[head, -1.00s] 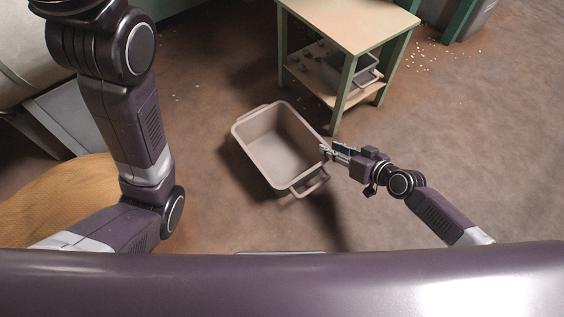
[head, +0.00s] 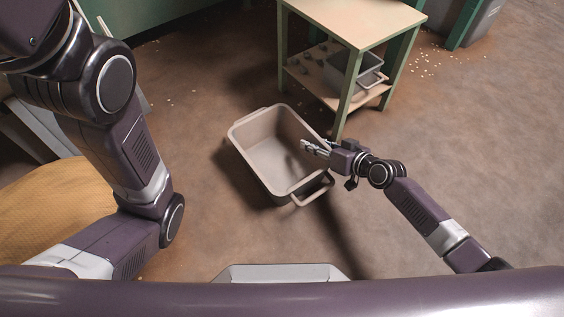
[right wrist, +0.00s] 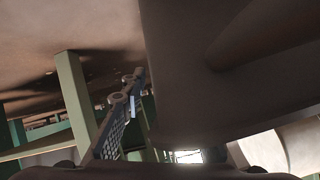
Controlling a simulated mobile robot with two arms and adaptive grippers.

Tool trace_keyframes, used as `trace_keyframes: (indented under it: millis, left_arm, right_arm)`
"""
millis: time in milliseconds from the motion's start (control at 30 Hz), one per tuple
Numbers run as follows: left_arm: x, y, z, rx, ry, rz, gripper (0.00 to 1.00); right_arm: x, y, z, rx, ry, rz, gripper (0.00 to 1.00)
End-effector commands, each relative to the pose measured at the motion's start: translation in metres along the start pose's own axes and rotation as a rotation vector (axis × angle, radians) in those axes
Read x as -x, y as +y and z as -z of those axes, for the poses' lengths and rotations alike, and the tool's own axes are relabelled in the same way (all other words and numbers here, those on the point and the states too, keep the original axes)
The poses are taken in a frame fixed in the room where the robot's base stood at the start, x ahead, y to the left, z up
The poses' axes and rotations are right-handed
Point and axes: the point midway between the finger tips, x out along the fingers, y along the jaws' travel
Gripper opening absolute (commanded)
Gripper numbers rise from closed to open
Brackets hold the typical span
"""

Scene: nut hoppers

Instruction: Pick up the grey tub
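The large grey tub (head: 262,143) stands on the floor in the middle of the head view, with its open top up. A loop handle (head: 314,190) shows at its near end. My right gripper (head: 306,147) is over the tub's right rim, fingers pointing left and spread slightly apart. In the right wrist view a big dark surface (right wrist: 225,70), apparently the tub's wall, fills the right side. One gripper finger (right wrist: 124,108) shows left of it; the other is hidden. My left arm is at the left of the head view, but its gripper is out of frame.
A wooden-topped table (head: 350,18) with green legs stands behind and right of the tub. A tan sack-like mound (head: 55,205) lies at left.

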Motion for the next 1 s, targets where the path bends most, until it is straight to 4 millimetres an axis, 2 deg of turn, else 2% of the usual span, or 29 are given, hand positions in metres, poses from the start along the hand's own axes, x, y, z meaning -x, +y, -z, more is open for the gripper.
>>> trace_keyframes:
  millis: [267,500,1000]
  left_arm:
    - [0.0007,0.0004,0.0004,0.0,0.0,-0.001,0.4]
    - [0.0007,0.0004,0.0004,0.0,0.0,-0.001,0.4]
    - [0.0007,0.0003,0.0002,0.0,0.0,-0.001,0.4]
  right_arm:
    - [-0.0022,-0.0002,0.0012,0.001,0.001,0.0,0.27]
    - [-0.0021,-0.0001,0.0009,0.0,0.0,0.0,0.01]
    - [-0.002,-0.0003,0.0009,-0.002,0.0,0.0,0.0]
